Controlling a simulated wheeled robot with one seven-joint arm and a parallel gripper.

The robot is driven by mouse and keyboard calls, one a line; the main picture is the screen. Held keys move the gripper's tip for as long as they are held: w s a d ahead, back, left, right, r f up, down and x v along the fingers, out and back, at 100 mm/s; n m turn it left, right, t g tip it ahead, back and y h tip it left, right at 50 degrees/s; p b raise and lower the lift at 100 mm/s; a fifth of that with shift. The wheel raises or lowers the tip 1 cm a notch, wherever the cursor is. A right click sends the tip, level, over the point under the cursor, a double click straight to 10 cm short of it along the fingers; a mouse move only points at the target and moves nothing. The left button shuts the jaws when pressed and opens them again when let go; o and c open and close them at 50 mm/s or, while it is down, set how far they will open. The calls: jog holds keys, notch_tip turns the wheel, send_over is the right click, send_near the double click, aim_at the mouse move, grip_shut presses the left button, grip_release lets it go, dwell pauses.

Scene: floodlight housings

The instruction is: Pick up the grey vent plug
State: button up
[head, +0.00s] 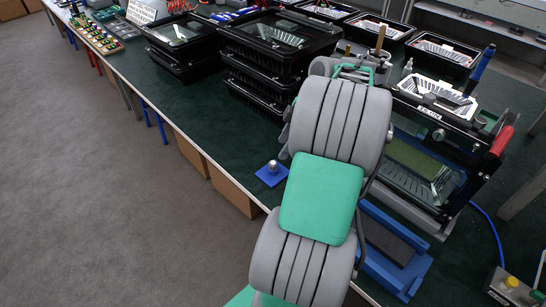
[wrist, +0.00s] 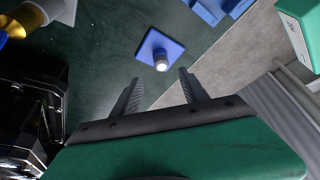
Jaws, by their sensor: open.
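The grey vent plug (head: 272,165) stands upright on a small blue square base (head: 270,178) on the dark green bench top, near the bench's front edge and just left of my arm. In the wrist view the plug (wrist: 161,63) shows as a pale round end on its blue base (wrist: 153,44). My gripper (wrist: 160,77) is open and empty. Its two dark fingers point toward the plug, which appears between and just beyond their tips; I cannot tell the exact gap in depth. In the head view the fingers are hidden behind my arm.
Stacked black housings (head: 270,45) stand behind the plug. A fixture with a red handle (head: 502,141) and a blue tray (head: 385,262) are at right. A black housing (wrist: 25,120) lies close left of my gripper in the wrist view. The bench left of the plug is clear.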

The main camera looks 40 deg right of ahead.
aim_at(274, 163)
jog(key=b+x, duration=0.1)
jog(key=x, duration=0.6)
jog(key=shift+a+f, duration=0.2)
jog(key=shift+f, duration=0.1)
jog(key=shift+c, duration=0.3)
grip_shut()
